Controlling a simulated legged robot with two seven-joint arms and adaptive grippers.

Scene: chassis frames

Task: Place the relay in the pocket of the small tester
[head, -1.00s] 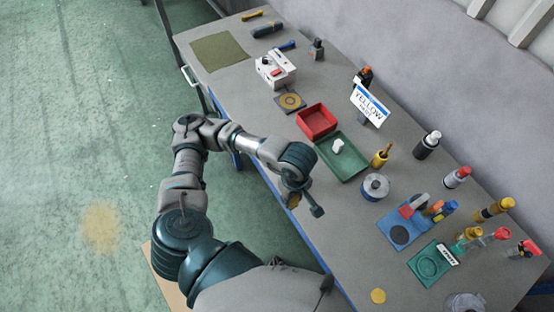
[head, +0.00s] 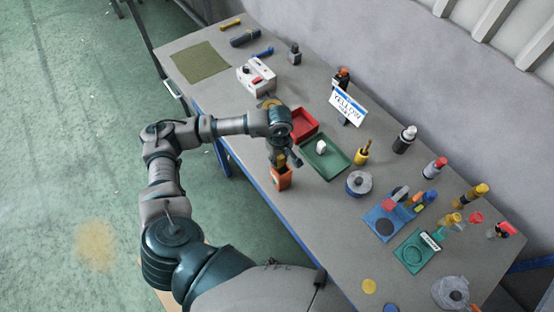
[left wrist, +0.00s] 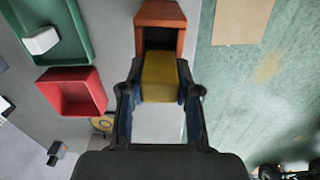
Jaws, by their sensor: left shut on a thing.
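My left gripper (head: 284,160) points down over an orange box (head: 281,181) near the table's front edge. In the left wrist view the gripper (left wrist: 160,88) is shut on a yellow block (left wrist: 160,76), which looks like the relay. The orange box (left wrist: 160,14), seen there just beyond the block, has a dark opening facing the block; it may be the small tester. The block's far end overlaps this opening in the picture; I cannot tell whether it is inside. In the head view the fingers hide most of the block. My right gripper is not in view.
A red tray (head: 303,138) and a green tray (head: 335,173) holding a white piece (head: 321,147) lie close by. A white box (head: 246,83) stands farther back. A "YELLOW" sign (head: 347,105) and several bottles stand right.

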